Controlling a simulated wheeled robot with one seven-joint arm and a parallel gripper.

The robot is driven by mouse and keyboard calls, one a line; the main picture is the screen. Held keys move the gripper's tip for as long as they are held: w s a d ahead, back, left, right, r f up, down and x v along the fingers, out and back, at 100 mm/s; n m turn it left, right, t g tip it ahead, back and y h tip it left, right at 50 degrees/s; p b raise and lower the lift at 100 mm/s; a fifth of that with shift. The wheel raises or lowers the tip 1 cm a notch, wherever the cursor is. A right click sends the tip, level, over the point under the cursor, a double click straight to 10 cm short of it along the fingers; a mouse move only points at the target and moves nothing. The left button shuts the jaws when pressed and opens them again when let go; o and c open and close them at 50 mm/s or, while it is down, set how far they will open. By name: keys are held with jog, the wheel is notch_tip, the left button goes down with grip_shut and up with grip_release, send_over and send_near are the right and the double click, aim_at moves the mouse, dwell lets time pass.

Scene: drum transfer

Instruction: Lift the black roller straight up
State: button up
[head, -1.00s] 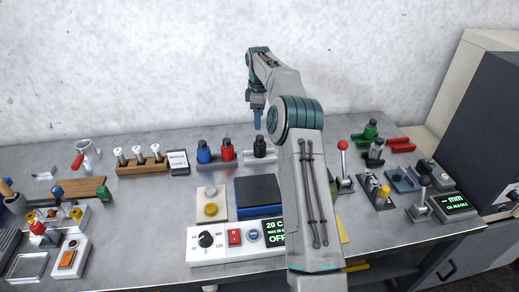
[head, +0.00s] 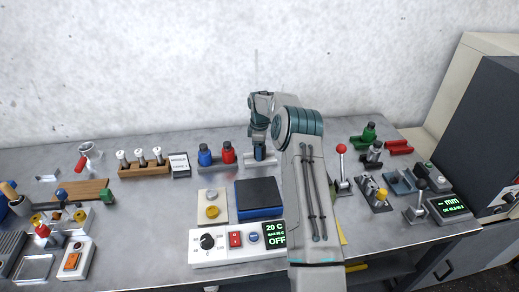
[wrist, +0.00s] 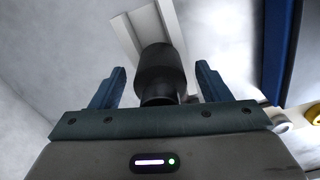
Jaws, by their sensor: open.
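The black roller (wrist: 160,70) shows in the wrist view, standing on a pale grey stand (wrist: 127,40). My gripper (wrist: 160,88) is open, with one blue finger on each side of the roller and a visible gap on both sides. In the head view my gripper (head: 259,153) points down over the grey stand (head: 267,162), to the right of the red roller (head: 228,152). There my fingers and wrist hide most of the black roller.
A blue roller (head: 204,155) stands left of the red one. A blue-sided hotplate with a dark top (head: 259,192) is in front of the gripper. A bare wall (head: 150,70) rises behind the table. Several stands and a lever lie to the right.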

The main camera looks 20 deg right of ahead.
jog(key=shift+f, duration=0.15)
jog(key=c, duration=1.3)
